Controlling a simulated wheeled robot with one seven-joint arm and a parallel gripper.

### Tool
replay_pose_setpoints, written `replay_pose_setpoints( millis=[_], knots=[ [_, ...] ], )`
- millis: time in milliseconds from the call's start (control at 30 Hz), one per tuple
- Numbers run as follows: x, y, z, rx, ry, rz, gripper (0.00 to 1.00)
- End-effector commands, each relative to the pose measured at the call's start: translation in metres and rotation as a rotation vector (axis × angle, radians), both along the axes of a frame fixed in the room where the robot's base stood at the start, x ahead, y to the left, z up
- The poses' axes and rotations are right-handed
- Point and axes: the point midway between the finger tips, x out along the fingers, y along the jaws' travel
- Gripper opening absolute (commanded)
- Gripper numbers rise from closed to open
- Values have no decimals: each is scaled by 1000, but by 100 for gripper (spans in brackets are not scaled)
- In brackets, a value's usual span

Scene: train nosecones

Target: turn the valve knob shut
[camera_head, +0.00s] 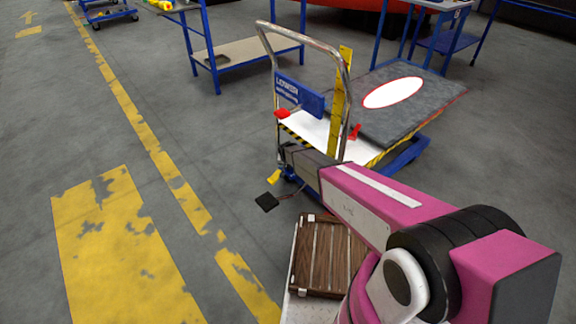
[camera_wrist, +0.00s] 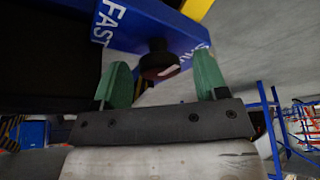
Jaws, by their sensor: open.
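A dark round knob (camera_wrist: 160,62) with a dull reddish-brown face shows in the wrist view, in front of the underside of a blue panel (camera_wrist: 135,25) with white lettering. My gripper (camera_wrist: 163,78) is open. Its two green fingertips stand to the left and right of the knob, with visible gaps on both sides. I cannot tell how far the knob lies beyond the fingertips. In the head view my pink arm reaches toward the lift cart; the fingertips and the knob cannot be made out there.
The lift cart has a metal push handle (camera_head: 315,45), a blue sign (camera_head: 298,94) and a grey top (camera_head: 415,115) with a white oval. A yellow upright (camera_head: 338,105) stands beside the handle. A blue-framed table (camera_head: 245,52) is behind. The floor to the left is clear.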

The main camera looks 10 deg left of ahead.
Motion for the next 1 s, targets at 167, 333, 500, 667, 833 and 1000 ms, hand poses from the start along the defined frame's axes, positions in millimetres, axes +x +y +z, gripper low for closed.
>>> replay_pose_setpoints(
  millis=[167, 333, 500, 667, 833, 1000],
  knots=[
    [0, 0, 0, 0, 0, 0, 54],
    [0, 0, 0, 0, 0, 0, 18],
    [0, 0, 0, 0, 1, 8, 18],
    [-1, -1, 0, -1, 1, 48, 18],
    [-1, -2, 0, 0, 1, 144, 18],
    [0, -2, 1, 0, 1, 282, 18]
  ],
)
